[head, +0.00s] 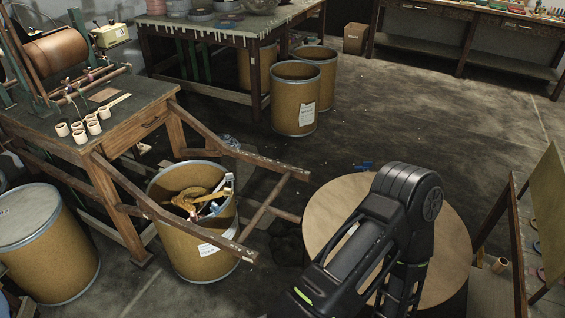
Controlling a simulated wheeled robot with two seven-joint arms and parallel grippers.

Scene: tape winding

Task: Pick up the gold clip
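I cannot make out a gold clip for certain anywhere in the head view. The open cardboard drum at the middle left (200,254) holds a mixed heap with some yellow-gold material (190,199) in it, too small to identify. A black arm of mine is folded over the round wooden top (325,205) at the lower right and hides much of it. No gripper fingertips show in the picture.
A wooden frame (268,210) juts from the workbench (130,115) across the open drum. A lidded drum (40,245) stands at the left. More drums (294,105) stand near the back table (225,28). A wooden rack (515,245) is at right. The floor between is mostly clear.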

